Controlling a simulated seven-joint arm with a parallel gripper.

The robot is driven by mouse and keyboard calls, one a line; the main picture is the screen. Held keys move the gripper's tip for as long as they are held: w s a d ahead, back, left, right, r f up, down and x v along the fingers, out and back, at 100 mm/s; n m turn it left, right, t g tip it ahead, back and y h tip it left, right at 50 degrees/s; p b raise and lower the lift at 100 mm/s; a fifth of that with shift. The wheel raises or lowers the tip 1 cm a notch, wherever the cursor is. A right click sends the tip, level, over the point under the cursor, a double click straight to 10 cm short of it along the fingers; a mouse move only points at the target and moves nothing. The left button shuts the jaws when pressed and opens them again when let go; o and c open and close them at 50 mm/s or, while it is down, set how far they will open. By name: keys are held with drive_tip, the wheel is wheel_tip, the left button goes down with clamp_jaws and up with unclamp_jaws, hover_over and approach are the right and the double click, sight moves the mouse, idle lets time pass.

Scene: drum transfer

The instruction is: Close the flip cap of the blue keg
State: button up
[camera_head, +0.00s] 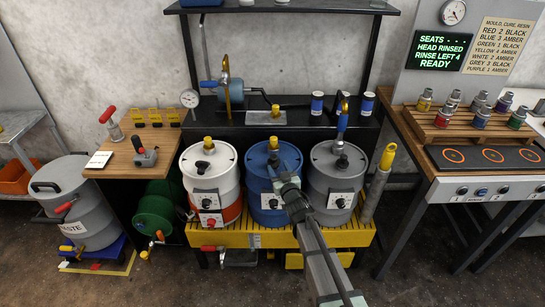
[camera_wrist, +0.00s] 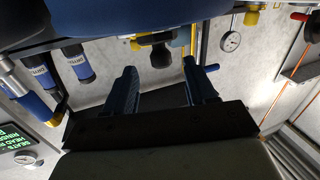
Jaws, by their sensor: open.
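The blue keg (camera_head: 257,183) stands in the middle of three kegs on a yellow slatted platform. A yellow cap piece (camera_head: 273,143) shows at the top of its lid, with a dark part just below it. I cannot tell how far the flip cap is open. My gripper (camera_head: 278,168) is over the keg's right front and hides part of its lid. In the wrist view, my gripper (camera_wrist: 163,72) is open, with nothing between its two blue fingers. A blue rounded body (camera_wrist: 110,18), apparently the keg, fills the top edge. A dark knob (camera_wrist: 160,57) shows near the fingertips.
A white and orange keg (camera_head: 210,178) stands close on the left, and a grey keg (camera_head: 336,180) close on the right. The yellow platform (camera_head: 240,240) is below. A workbench (camera_head: 440,165) stands at right.

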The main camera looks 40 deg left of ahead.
sight(272, 156)
drive_tip(key=x, duration=0.8)
drive_tip(key=c, duration=1)
drive_tip(key=shift+o, duration=0.2)
drive_tip(key=shift+s+a+f+g, duration=0.1)
drive_tip(key=shift+a+g, duration=0.1)
drive_tip(key=shift+g, duration=0.1)
drive_tip(key=shift+f+h, duration=0.15)
drive_tip(key=shift+h, duration=0.45)
drive_tip(key=o, duration=1)
drive_tip(key=shift+c, duration=0.2)
drive_tip(key=shift+d, duration=0.15)
